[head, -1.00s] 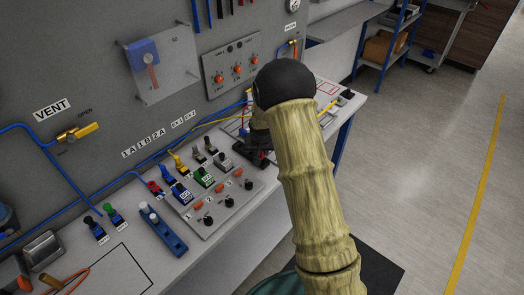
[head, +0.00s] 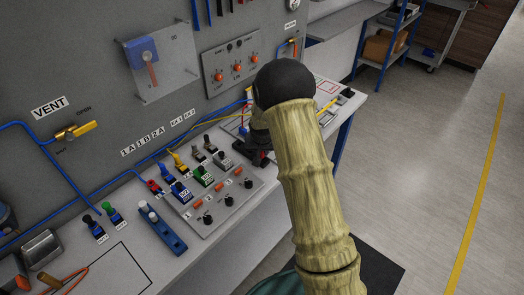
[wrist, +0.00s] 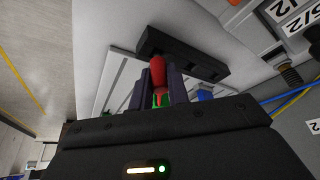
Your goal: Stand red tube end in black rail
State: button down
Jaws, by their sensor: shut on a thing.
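In the wrist view, the red tube end (wrist: 158,72) sticks out between the two dark fingers of my gripper (wrist: 164,88), which is shut on it. A green part shows lower down between the fingers. The black rail (wrist: 205,66) lies just beyond, on the pale bench top, with notches along its side. The red tip overlaps the near edge of the rail in the picture; I cannot tell whether they touch. In the head view, my gripper (head: 258,158) is dark and mostly hidden behind my arm, and the red tube end is not visible.
A valve panel (head: 205,190) with several coloured levers and knobs stands left of my gripper. A blue block (head: 165,230) lies further left. The grey wall board (head: 90,60) with blue hoses rises behind.

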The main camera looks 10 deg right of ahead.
jog(key=shift+f+b, duration=0.55)
jog(key=shift+f, duration=0.05)
dwell(0.5)
jog(key=c, duration=0.9)
grip_release()
jog(key=shift+r, duration=0.1)
jog(key=shift+r+p, duration=2.2)
jog(key=shift+r, duration=1.2)
